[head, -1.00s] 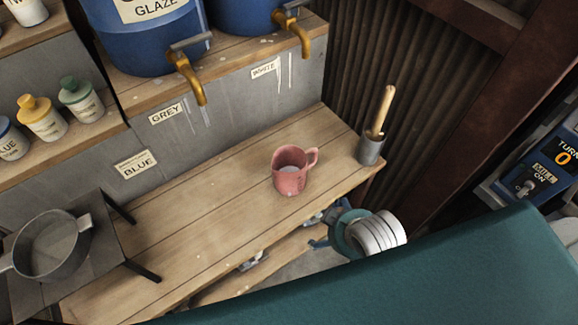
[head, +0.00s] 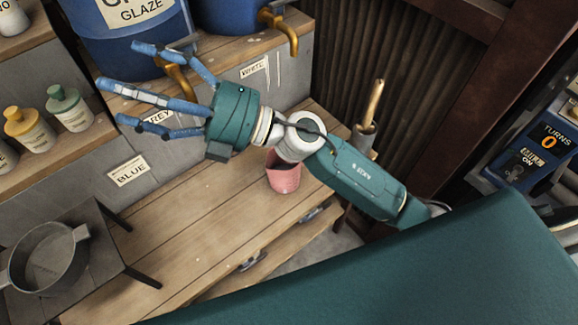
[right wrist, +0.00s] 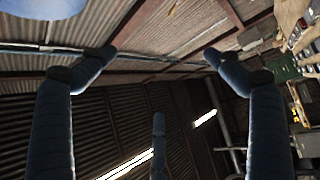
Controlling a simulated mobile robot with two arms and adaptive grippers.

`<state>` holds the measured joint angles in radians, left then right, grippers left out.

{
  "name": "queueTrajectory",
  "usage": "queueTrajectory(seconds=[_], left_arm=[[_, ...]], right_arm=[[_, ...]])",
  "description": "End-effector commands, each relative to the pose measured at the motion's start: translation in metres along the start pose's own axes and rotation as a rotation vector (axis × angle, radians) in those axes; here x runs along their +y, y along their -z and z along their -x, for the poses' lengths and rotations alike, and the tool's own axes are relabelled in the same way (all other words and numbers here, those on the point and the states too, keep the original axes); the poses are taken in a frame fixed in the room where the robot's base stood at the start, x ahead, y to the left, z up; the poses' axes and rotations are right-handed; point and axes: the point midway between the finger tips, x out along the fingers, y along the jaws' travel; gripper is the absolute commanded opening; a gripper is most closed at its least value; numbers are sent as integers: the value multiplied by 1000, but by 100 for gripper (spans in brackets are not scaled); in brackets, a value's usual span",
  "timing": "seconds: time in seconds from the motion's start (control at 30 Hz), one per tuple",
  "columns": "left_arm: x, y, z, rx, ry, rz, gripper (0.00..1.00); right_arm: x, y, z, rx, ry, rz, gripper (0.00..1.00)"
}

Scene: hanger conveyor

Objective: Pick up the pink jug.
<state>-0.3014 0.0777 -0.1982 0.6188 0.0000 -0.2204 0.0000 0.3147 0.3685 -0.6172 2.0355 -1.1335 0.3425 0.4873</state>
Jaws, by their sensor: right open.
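The pink jug (head: 284,177) stands upright on the wooden bench (head: 190,225) in the head view. Its upper part and handle are hidden behind my right arm. My right gripper (head: 150,92) is raised above the bench, to the left of the jug, with its blue fingers spread open and pointing left towards the blue glaze barrels. It is empty and apart from the jug. The right wrist view shows the fingers (right wrist: 150,100) wide apart, facing the corrugated wall and roof, with no jug between them. My left gripper is not in view.
Blue barrels with brass taps (head: 279,28) stand on the raised shelf behind. A holder with a wooden-handled tool (head: 374,105) stands at the bench's right end. A grey pan (head: 47,258) sits on a dark stand at left. The bench between the pan and jug is clear.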

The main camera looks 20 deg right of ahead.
Motion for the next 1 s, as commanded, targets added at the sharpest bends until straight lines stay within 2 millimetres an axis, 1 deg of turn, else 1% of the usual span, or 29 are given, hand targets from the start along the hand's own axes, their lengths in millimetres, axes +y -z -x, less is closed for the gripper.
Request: queueTrajectory(seconds=[0.03, 0.07, 0.1, 0.17, 0.2, 0.23, 0.27, 0.3, 0.33, 0.37, 0.4, 0.43, 0.47, 0.5, 0.6, 0.7, 0.77, 0.87, 1.0], left_arm=[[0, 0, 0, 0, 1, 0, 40], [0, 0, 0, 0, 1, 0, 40], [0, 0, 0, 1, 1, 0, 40], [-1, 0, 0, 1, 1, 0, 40], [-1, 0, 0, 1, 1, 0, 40], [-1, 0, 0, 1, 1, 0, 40], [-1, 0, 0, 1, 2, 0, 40], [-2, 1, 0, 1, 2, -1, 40], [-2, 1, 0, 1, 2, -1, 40], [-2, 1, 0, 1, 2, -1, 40], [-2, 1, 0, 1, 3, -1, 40], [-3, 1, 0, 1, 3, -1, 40], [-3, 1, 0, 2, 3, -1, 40], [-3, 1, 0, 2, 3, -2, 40], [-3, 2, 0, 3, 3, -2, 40], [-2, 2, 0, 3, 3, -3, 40], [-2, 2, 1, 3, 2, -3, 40], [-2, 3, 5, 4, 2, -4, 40], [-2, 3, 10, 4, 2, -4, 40]], right_arm=[[-27, 18, -5, 114, 125, 78, 90], [-45, 27, -4, 177, 204, 120, 90], [-72, 35, 2, 254, 320, 171, 90], [-111, 36, 20, 349, 506, 243, 90], [-136, 30, 38, 398, 641, 287, 90], [-152, 23, 54, 427, 744, 317, 90], [-166, 12, 72, 449, 852, 346, 90], [-181, -6, 98, 466, 998, 380, 90], [-188, -21, 119, 472, 1108, 401, 90], [-192, -38, 140, 468, 1214, 419, 90], [-193, -60, 168, 454, 1351, 439, 90], [-191, -75, 188, 437, 1447, 449, 90], [-186, -90, 207, 416, 1536, 458, 90], [-177, -108, 230, 385, 1645, 462, 90], [-153, -139, 272, 305, 1845, 464, 90], [-136, -154, 296, 251, 1954, 456, 90], [-134, -158, 303, 237, 1983, 451, 90], [-145, -161, 310, 233, 1993, 447, 90], [-166, -165, 318, 237, 1990, 447, 90]])
